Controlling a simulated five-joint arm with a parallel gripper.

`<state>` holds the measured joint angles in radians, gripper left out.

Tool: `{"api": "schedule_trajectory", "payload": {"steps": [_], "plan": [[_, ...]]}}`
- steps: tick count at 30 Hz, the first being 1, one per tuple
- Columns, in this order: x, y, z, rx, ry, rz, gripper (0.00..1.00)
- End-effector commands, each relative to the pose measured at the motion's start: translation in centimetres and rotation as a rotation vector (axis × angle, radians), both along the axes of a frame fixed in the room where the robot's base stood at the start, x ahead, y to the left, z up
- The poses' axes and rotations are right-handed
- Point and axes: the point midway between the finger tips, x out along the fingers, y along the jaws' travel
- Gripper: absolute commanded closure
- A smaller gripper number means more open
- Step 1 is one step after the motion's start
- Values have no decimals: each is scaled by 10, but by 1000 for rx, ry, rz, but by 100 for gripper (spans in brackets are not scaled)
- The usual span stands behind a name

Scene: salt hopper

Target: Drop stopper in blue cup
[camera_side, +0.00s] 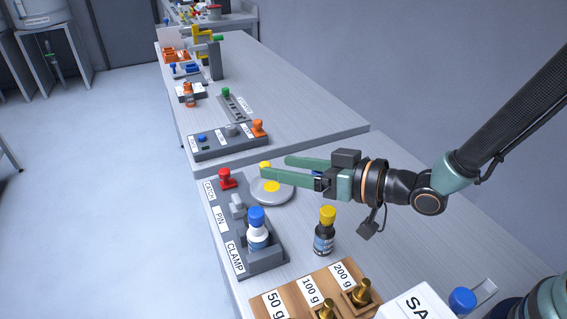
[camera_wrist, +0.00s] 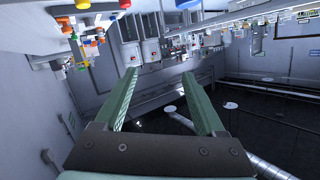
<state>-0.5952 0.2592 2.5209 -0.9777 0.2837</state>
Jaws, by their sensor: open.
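My gripper (camera_side: 276,167) is open, with its two green fingers pointing left above a round grey plate (camera_side: 284,197) with a yellow centre. A small yellow knob (camera_side: 265,166) shows beside the fingertips; I cannot tell if it is the stopper or lies between the fingers. In the wrist view the gripper (camera_wrist: 160,74) is open with nothing between its fingers. No blue cup is clearly recognizable. A white bottle with a blue cap (camera_side: 257,217) stands in the clamp of a grey fixture. A dark bottle with a yellow cap (camera_side: 327,217) stands upright below my gripper.
The grey fixture (camera_side: 240,262) labelled CATCH, PIN and CLAMP carries a red knob (camera_side: 227,179). A wooden weight rack (camera_side: 300,280) stands at the front. A white box with a blue knob (camera_side: 462,300) is front right. A grey control box (camera_side: 230,140) sits on the bench behind.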

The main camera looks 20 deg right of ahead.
Motion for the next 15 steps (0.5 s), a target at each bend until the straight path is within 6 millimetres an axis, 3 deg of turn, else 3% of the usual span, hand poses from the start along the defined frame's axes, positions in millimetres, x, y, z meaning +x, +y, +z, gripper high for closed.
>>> {"api": "schedule_trajectory", "payload": {"steps": [3,7,11,15], "plan": [[20,-38,14,-84,64,-80,28],[27,-81,23,-180,162,-154,28],[21,-127,33,-263,270,-221,28],[0,-175,44,-342,396,-283,28]]}}
